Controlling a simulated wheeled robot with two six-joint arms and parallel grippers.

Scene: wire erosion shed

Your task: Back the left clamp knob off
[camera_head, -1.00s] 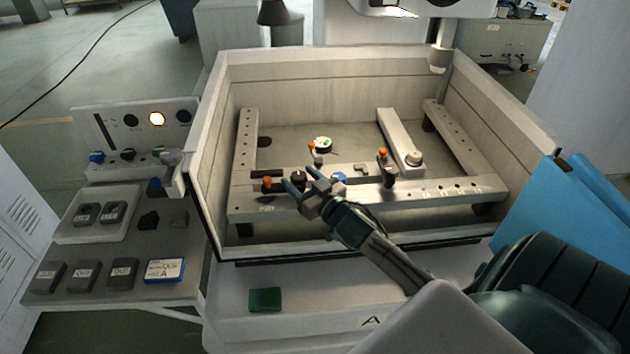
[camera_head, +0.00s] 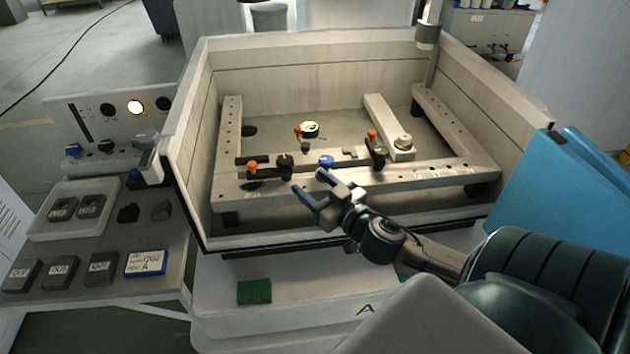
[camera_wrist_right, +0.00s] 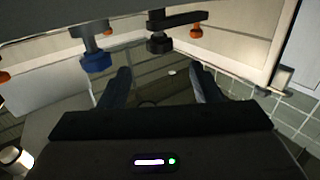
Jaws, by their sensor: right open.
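The left clamp (camera_head: 267,172) sits on the front rail of the bath. It has a black knob (camera_head: 285,160) and an orange tip (camera_head: 252,167) to its left. The knob also shows in the right wrist view (camera_wrist_right: 158,42), beyond the fingertips. My right gripper (camera_head: 309,183) is open and empty, in front of the rail and to the right of the black knob, apart from it. Its two fingers also show in the wrist view (camera_wrist_right: 160,72) with nothing between them. Whether the knob is loose cannot be told. My left gripper is not in view.
A blue knob (camera_head: 326,160) stands right of the left clamp, close to my fingers. A second clamp (camera_head: 377,155) stands further right on the rail. The bath's front wall (camera_head: 300,236) lies below my gripper. A control panel (camera_head: 110,125) is at left.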

